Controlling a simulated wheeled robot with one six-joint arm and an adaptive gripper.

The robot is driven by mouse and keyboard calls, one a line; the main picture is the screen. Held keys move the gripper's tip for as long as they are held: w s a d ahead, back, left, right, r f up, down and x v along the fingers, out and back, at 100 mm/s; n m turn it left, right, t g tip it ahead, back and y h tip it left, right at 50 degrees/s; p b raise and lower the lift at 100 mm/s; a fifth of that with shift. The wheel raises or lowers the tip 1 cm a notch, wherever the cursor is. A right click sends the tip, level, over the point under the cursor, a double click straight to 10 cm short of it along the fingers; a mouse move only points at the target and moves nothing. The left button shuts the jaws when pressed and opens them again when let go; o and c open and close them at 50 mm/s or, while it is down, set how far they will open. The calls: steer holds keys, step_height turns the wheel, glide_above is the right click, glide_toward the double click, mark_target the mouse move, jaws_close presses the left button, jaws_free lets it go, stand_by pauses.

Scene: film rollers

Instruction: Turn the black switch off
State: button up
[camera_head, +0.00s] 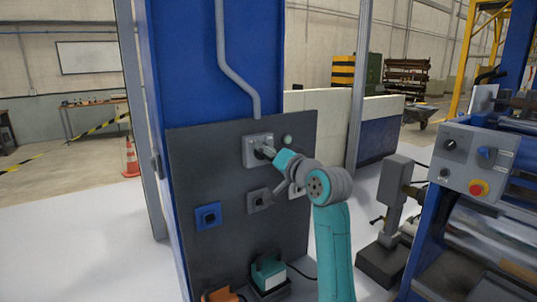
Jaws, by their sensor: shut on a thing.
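A dark panel (184,165) is fixed on the blue column. Near its top is a light grey switch box (250,147). My gripper (267,152) is at the front of this box, with its fingers shut on the dark knob there, which I take to be the black switch. The knob is mostly hidden by the fingers, so its angle cannot be told. A grey box with a dark centre (258,200) sits lower on the panel, and a blue box with a dark centre (208,215) is lower left.
A round pale green button (288,139) is right of the switch box. A teal item (268,272) and an orange item (221,295) sit at the panel's bottom. A machine with a control box (475,163) stands at the right. White floor lies left.

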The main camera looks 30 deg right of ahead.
steer(key=shift+f, duration=0.1)
steer(key=o, duration=1.1)
steer(key=shift+o, duration=0.2)
steer(key=shift+s, duration=0.1)
steer(key=s, duration=1.1)
steer(key=shift+s, duration=0.4)
